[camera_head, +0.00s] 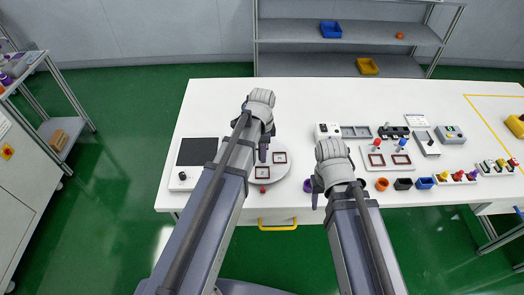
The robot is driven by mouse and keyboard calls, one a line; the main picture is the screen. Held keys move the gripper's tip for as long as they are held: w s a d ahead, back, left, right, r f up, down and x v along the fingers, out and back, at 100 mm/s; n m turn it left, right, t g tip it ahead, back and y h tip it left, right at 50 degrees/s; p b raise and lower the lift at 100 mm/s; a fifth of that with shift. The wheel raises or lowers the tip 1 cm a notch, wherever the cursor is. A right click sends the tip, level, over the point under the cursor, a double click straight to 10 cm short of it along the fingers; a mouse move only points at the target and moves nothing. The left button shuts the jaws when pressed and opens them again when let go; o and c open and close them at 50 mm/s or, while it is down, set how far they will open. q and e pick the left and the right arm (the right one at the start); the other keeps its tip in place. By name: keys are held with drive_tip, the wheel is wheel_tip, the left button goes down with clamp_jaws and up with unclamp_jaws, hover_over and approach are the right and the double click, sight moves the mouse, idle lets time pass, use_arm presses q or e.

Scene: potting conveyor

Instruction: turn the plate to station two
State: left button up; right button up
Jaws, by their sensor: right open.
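A round light-grey plate (284,173) lies on the white table left of centre. It carries dark-red square frames, one at the right (280,157) and one at the front (262,173). A small red knob (262,189) shows at the plate's front edge. My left gripper (264,152) is over the plate's back left part, and its arm hides the plate's left side. Whether its fingers are apart or touch the plate is unclear. My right gripper (337,189) is open, right of the plate and near the table's front edge. A purple round piece (308,186) shows beside its left finger.
A black panel (198,151) lies at the table's left. Orange (382,184), black (403,184) and blue (425,183) parts line the front right. A white box (327,131) stands behind. The back left table is clear.

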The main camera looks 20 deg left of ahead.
use_arm(q)
drive_tip(key=shift+o, duration=1.1)
wheel_tip(320, 180, up, 8)
drive_tip(key=p, duration=0.8)
drive_tip(key=shift+f, duration=0.1)
drive_tip(key=s+d+n+y, duration=0.1)
drive_tip(key=s+d+n, duration=0.8)
drive_tip(key=s, duration=0.5)
drive_tip(key=shift+s+d, duration=0.15)
drive_tip(key=shift+d, duration=0.6)
